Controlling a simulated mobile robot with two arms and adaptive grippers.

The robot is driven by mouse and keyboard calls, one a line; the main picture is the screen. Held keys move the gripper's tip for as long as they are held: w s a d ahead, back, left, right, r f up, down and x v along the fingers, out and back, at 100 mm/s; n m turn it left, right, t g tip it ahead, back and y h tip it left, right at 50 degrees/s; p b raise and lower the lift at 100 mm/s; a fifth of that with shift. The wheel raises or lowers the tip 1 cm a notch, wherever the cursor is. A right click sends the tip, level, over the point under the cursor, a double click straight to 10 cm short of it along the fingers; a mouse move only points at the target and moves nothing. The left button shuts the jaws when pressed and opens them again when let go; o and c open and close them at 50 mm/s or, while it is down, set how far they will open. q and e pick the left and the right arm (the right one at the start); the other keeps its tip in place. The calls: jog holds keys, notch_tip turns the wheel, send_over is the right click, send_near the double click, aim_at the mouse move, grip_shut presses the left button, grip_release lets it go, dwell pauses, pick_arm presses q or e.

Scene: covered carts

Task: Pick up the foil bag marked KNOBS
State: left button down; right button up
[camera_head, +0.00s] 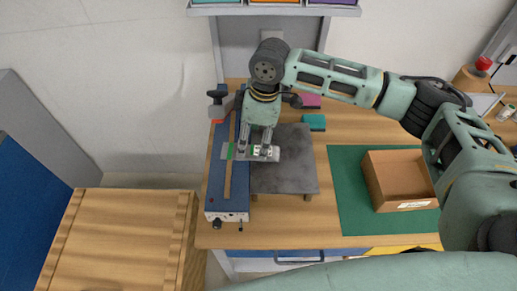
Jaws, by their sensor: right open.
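A small silvery bag (273,156) with a green stripe near its left end and a white label lies below my right gripper. It spans from the blue bench device (214,190) onto the dark grey plate (285,180). The print on the label is too small to read. My right gripper (255,151) points down over the bag with its fingers apart, so it is open. The fingertips are at or just above the bag; I cannot tell whether they touch it. They partly cover the bag. My left gripper is not in view.
An open cardboard box (388,203) stands on a green mat (350,215) at the right. Pink (311,101) and teal (313,122) blocks lie behind the plate. A wooden cart top (115,245) is at the lower left. Bins on a shelf (275,10) hang above.

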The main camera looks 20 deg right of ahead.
aim_at(251, 150)
jog(key=f, duration=0.2)
jog(key=f+p, duration=0.1)
jog(key=shift+w+a+f, duration=0.15)
jog(key=shift+a+f, duration=0.15)
jog(key=shift+f, duration=0.1)
jog(key=shift+w+f, duration=0.1)
jog(key=shift+f, duration=0.55)
jog(key=c, duration=0.9)
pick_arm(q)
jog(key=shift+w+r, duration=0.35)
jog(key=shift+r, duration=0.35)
pick_arm(e)
jog(key=c, duration=0.4)
